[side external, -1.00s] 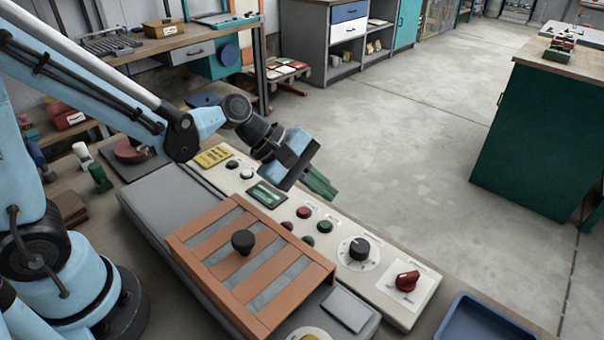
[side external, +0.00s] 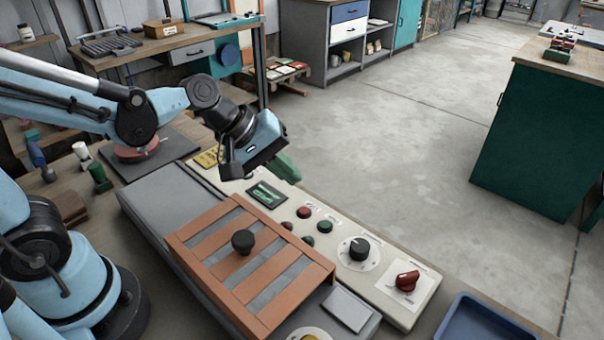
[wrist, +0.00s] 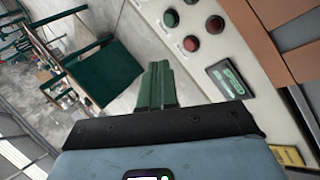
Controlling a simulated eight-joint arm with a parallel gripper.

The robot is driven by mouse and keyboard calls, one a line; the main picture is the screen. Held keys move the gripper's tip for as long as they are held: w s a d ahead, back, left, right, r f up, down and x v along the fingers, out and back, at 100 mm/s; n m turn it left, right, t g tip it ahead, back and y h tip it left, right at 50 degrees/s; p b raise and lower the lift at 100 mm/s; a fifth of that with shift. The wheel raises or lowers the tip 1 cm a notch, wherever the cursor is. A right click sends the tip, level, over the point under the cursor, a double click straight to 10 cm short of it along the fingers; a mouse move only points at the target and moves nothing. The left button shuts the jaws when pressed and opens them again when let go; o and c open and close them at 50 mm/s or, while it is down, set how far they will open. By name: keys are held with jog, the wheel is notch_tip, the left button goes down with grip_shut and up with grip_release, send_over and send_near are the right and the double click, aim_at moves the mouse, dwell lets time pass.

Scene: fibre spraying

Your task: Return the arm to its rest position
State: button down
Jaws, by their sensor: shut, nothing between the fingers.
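My gripper (side external: 286,168) has green fingers, shut with nothing between them. In the side external view it hangs above the far end of the cream control panel (side external: 325,240), near the small green display (side external: 267,194). In the wrist view the shut green fingers (wrist: 157,90) point away from the camera, with the panel (wrist: 205,65) to their right. My blue wrist housing hides part of the panel's far end, including part of the yellow label (side external: 207,157).
An orange slatted cover (side external: 215,245) with a black knob (side external: 243,241) lies on the grey machine beside the panel. The panel carries several buttons, a black dial (side external: 359,249) and a red knob (side external: 407,281). A blue tray (side external: 480,318) is at the front right. Open floor lies beyond.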

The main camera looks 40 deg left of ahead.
jog(key=s+a+r+m+t+y, duration=0.1)
jog(key=s+a+r+m+y, duration=0.1)
jog(key=s+a+m+y, duration=0.2)
jog(key=s+a+m, duration=0.2)
jog(key=a+m, duration=0.2)
jog(key=m, duration=0.2)
jog(key=shift+s+a+y, duration=0.2)
jog(key=shift+a+y, duration=0.05)
jog(key=shift+y, duration=0.05)
dwell(3.6)
